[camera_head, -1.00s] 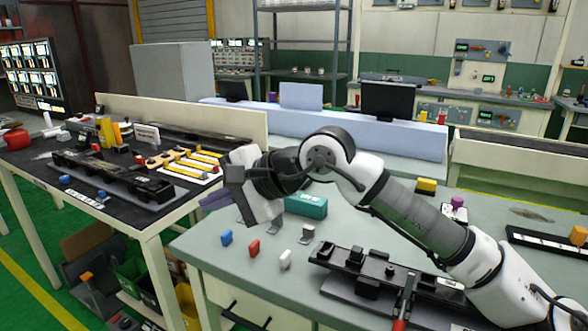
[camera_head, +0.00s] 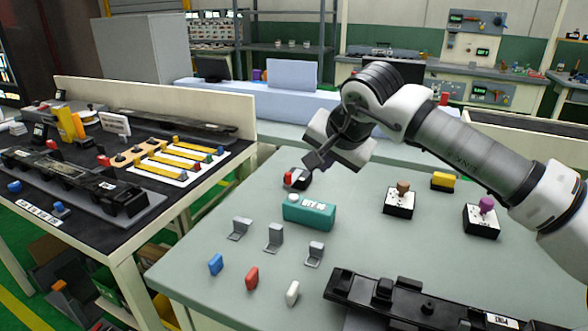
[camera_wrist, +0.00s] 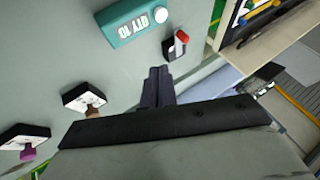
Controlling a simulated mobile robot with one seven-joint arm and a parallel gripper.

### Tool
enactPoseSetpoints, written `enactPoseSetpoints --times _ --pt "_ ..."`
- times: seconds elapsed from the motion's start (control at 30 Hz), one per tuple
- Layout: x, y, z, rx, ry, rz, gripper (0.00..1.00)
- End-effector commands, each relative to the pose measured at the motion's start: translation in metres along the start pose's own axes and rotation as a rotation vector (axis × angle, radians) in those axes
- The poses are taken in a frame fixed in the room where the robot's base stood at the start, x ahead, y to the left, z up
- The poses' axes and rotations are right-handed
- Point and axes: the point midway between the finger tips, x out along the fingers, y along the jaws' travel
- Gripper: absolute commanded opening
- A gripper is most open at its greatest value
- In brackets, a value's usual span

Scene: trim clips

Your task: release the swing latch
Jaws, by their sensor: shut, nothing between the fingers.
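A small black block with a red-tipped lever (camera_head: 298,178), which looks like the swing latch, sits on the grey-green table behind the teal box. It also shows in the wrist view (camera_wrist: 176,44), just beyond and right of my fingertips. My gripper (camera_head: 316,160) is above the table, over the back of that block, apart from it as far as I can see. In the wrist view my gripper's dark fingers (camera_wrist: 158,72) are together, with nothing between them. Part of the latch's lever detail is too small to tell.
A teal box (camera_head: 309,212) with a white button stands in front of the latch. Two boxes with a brown knob (camera_head: 399,202) and a purple knob (camera_head: 482,218) stand to the right. Small grey brackets, coloured clips and a black rail (camera_head: 420,306) lie nearer. Bare table surrounds the latch.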

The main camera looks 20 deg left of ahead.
Motion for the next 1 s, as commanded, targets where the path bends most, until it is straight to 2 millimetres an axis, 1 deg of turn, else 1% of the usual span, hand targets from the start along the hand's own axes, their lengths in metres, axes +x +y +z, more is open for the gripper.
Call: enactPoseSetpoints --times 0.1,0.4,0.47,0.57,0.67,1.0 --pt "-0.001 0.004 -0.003 -0.003 0.008 0.014 0.00" --pt "-0.001 0.004 -0.003 -0.004 0.008 0.013 0.00" --pt "0.001 0.004 -0.003 -0.004 0.007 0.012 0.00" --pt "0.009 0.003 -0.003 -0.004 0.006 0.011 0.00" --pt "0.025 0.003 -0.002 -0.005 0.005 0.012 0.00" --pt "0.097 0.004 -0.003 -0.003 0.004 0.011 0.00"
